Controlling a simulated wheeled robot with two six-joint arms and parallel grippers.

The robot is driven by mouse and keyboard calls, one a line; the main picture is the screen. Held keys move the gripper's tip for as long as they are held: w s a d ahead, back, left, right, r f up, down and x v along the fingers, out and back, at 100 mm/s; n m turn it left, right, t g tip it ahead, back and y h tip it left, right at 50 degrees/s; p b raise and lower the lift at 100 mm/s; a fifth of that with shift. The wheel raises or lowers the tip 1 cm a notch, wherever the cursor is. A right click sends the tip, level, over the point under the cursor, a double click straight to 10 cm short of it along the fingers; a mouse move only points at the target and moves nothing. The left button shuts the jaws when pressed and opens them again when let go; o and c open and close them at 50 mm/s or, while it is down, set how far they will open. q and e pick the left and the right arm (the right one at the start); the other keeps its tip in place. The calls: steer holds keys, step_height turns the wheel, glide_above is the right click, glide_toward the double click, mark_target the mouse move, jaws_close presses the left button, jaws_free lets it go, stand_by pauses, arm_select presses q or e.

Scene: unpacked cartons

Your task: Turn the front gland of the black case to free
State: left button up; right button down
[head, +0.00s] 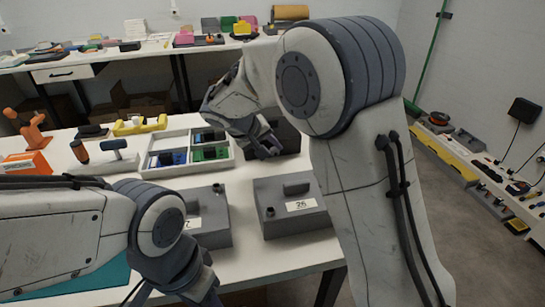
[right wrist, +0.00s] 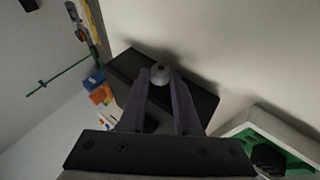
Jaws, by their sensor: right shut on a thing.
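The black case (head: 290,139) stands on the white table behind the grey cases, partly hidden by my right arm. In the right wrist view the black case (right wrist: 195,98) shows its dark top, with a round grey gland (right wrist: 160,74) on it. My right gripper (head: 266,149) reaches down to the case. In the right wrist view its two fingers (right wrist: 160,86) are shut on the gland, one on each side. The gland's markings cannot be made out. My left gripper (head: 207,292) is low at the bottom edge, away from the black case, its fingers mostly cut off.
Two grey cases (head: 290,219) with handles stand in front of the black case. A white divided tray (head: 186,152) with blue and green parts is close on its left. An orange box (head: 27,163) and a yellow tool (head: 140,125) lie further left.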

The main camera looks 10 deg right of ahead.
steer(key=shift+s+a+f+h+b, duration=0.1)
steer(key=shift+a+f+h+b, duration=0.1)
steer(key=shift+h+b, duration=0.6)
steer(key=shift+h, duration=0.4)
steer(key=c, duration=0.6)
jaws_free()
steer(key=shift+r, duration=0.1)
